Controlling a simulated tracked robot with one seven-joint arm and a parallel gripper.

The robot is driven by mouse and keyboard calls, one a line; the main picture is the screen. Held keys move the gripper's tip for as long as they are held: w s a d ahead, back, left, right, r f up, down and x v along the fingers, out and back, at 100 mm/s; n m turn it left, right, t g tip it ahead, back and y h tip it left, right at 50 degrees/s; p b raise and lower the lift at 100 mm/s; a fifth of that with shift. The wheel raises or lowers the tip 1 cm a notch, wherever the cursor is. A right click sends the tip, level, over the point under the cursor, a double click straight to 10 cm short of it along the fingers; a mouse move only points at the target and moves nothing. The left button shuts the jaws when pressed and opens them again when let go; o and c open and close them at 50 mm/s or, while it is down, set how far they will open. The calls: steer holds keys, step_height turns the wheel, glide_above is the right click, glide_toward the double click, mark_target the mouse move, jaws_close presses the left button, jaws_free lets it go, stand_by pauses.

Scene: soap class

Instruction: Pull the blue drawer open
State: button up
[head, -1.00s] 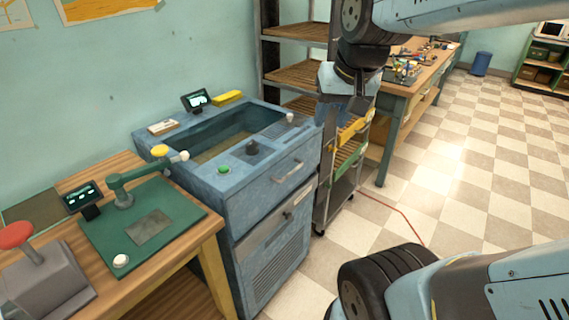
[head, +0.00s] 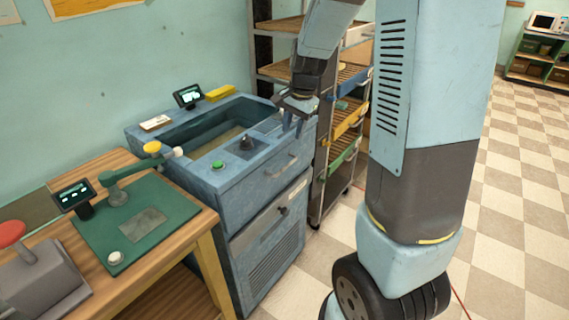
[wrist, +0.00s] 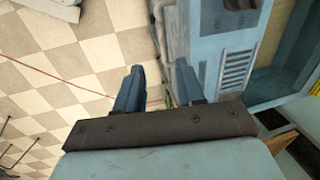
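A rolling rack holds coloured drawers, and the blue drawer (head: 352,84) sits above the yellow drawer (head: 348,121) and the green drawer (head: 343,155). My gripper (head: 293,122) hangs fingers down over the right end of the blue cabinet's top, to the left of the rack and apart from the blue drawer. In the wrist view my gripper (wrist: 159,85) has its two fingers apart with no object held between them. I cannot make out the blue drawer in the wrist view.
The blue cabinet (head: 237,195) with a sink-like basin and a front handle (head: 281,168) stands left of the rack. A wooden bench (head: 130,285) with a green mat is at the left. Checkered floor lies clear at the right.

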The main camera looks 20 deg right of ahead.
mark_target(285, 167)
steer(key=w+f, duration=0.1)
steer(key=f, duration=0.3)
steer(key=a+f, duration=0.1)
steer(key=f, duration=0.4)
steer(key=w+f, duration=0.1)
steer(key=f, duration=0.4)
steer(key=shift+w+a+f, duration=0.25)
steer(key=shift+w, duration=0.05)
steer(key=shift+c, duration=0.2)
jaws_close()
